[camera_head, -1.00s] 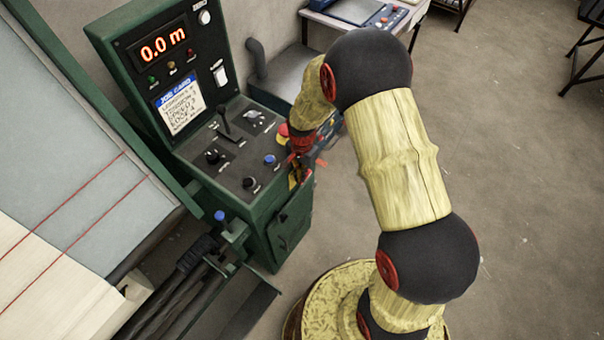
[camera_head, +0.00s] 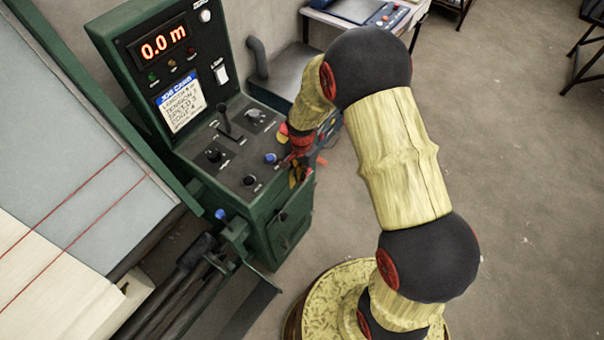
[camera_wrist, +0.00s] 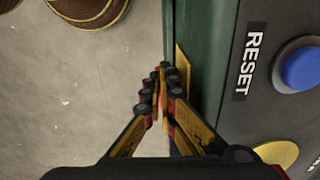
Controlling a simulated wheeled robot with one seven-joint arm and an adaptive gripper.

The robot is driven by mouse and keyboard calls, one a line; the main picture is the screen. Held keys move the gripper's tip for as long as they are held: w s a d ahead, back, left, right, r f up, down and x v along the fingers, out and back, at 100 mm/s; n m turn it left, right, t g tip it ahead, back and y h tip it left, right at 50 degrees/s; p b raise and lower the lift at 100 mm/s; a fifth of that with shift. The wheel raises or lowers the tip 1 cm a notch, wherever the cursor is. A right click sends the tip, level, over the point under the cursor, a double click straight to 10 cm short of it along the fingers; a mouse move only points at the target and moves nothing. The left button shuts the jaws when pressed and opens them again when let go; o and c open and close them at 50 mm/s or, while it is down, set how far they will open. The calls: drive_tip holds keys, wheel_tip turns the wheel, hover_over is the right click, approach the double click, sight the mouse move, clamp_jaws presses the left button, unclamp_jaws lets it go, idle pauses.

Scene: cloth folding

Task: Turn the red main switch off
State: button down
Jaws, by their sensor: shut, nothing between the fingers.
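The red main switch cannot be clearly made out. In the wrist view a thin yellow plate (camera_wrist: 183,68) stands edge-on against the green side wall of the control cabinet (camera_wrist: 205,50), close beside my fingertips. My gripper (camera_wrist: 165,78) is shut and empty, with its yellow, black and red fingers pointing along that wall. I cannot tell whether it touches the plate. In the head view my gripper (camera_head: 297,175) is at the right edge of the cabinet (camera_head: 232,190), partly hidden by my wrist.
The cabinet top carries a blue reset button (camera_wrist: 300,66), a yellow round base (camera_wrist: 277,154), a black lever (camera_head: 225,122) and several knobs. The display (camera_head: 163,46) reads 0.0 m. A table (camera_head: 345,14) stands behind. Open floor (camera_head: 500,140) lies right.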

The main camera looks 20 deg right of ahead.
drive_tip(key=shift+s+a+f, duration=0.3)
drive_tip(key=shift+s+f, duration=0.05)
drive_tip(key=shift+f, duration=0.05)
idle(0.9)
drive_tip(key=shift+s+a+f, duration=0.15)
drive_tip(key=shift+a+f, duration=0.2)
drive_tip(key=shift+f, duration=0.15)
idle(0.4)
idle(0.4)
